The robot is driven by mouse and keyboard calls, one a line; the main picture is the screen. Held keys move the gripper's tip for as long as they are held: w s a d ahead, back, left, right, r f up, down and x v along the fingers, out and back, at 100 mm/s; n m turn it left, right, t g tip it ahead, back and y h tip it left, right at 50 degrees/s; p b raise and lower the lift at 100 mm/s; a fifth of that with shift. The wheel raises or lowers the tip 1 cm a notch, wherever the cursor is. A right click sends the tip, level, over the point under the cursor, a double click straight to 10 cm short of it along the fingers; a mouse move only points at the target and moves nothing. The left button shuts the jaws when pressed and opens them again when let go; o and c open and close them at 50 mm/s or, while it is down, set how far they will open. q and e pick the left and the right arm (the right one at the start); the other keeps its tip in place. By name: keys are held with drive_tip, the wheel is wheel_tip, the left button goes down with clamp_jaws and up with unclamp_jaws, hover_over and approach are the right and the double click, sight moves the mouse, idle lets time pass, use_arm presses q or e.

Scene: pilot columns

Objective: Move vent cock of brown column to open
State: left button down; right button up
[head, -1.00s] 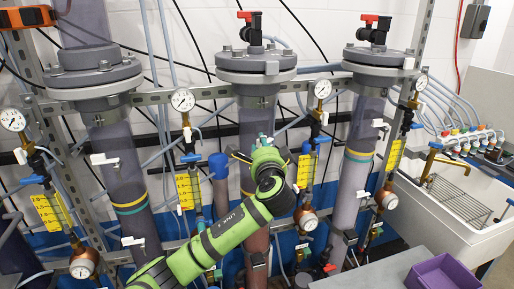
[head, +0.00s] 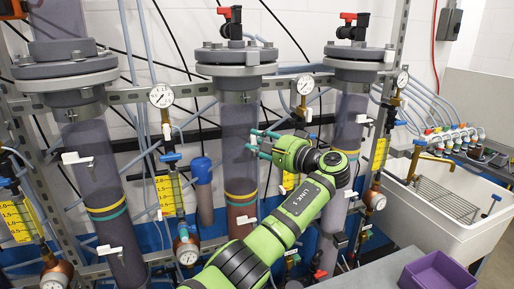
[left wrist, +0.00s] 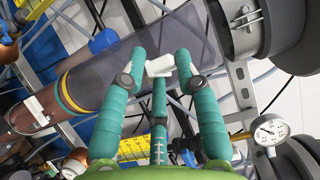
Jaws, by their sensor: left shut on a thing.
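The brown column (head: 240,172) is the middle clear column, with brown fill in its lower part below a yellow and a teal band. In the left wrist view it runs diagonally behind the fingers, with its brown part (left wrist: 28,117) at lower left. My left gripper (head: 256,142), with teal fingers, reaches its upper part from the right. In the left wrist view the fingertips (left wrist: 158,68) are closed around a small white cock (left wrist: 160,66) on the column's side. The fingers mostly hide this cock in the head view. My right gripper is out of view.
Similar columns stand to the left (head: 92,170) and right (head: 345,135), each with a white side cock. A pressure gauge (head: 161,95) and a yellow scale (head: 169,195) stand between columns. A sink (head: 455,235) and purple bin (head: 438,272) are at right.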

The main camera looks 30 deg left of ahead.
use_arm(q)
drive_tip(key=shift+w+r+g, duration=0.15)
drive_tip(key=shift+r+g, duration=0.15)
drive_tip(key=shift+r, duration=0.3)
drive_tip(key=c, duration=1.1)
unclamp_jaws()
drive_tip(key=shift+o, duration=0.2)
drive_tip(key=v, duration=1.2)
drive_tip(key=shift+f, duration=0.3)
